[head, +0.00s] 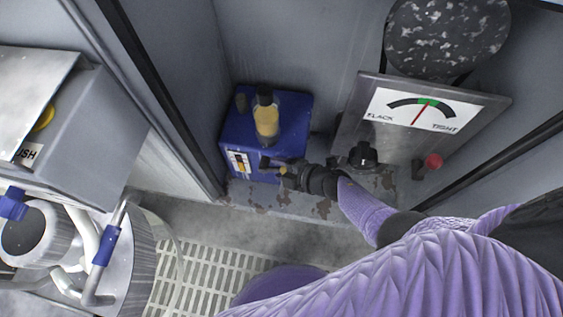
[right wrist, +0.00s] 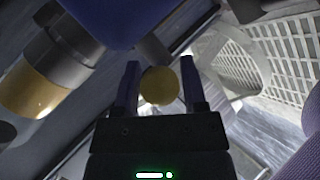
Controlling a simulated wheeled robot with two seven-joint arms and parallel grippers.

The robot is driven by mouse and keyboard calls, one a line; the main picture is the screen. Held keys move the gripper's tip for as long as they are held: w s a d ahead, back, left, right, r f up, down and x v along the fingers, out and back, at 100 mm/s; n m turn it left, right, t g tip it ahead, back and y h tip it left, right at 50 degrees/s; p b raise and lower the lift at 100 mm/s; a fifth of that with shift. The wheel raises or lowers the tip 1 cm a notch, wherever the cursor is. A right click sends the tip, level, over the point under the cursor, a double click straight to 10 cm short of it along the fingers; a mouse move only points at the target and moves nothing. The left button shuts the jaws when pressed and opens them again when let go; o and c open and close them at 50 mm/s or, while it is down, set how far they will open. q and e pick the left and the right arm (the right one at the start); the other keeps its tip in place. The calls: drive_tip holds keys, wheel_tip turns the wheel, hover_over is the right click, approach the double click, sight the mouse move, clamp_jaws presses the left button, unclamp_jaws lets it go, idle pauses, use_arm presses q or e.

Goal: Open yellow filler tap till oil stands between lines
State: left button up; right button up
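A blue oil box (head: 295,110) stands at the back with an amber oil bottle (head: 267,118) upright on it; the bottle also shows in the right wrist view (right wrist: 40,88). A small white sight panel (head: 238,161) on the box's front has an amber patch and marks; the oil level against the lines is too small to read. My right gripper (head: 265,165) is at the box's front, right of the panel. My left gripper is not in view.
A slack/tight gauge panel (head: 424,110) with a black knob (head: 363,155) and a red button (head: 433,161) stands to the right. A grey machine housing (head: 95,110) and metal pipework (head: 120,240) are at the left. A slatted floor grating (head: 205,275) lies below.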

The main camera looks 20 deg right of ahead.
use_arm(q)
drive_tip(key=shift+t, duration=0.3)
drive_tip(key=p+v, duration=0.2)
drive_tip(key=p, duration=0.1)
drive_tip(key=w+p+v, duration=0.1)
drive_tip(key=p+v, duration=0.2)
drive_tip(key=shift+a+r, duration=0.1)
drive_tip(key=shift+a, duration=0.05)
use_arm(e)
drive_tip(key=v, duration=1)
drive_tip(key=shift+f, duration=0.1)
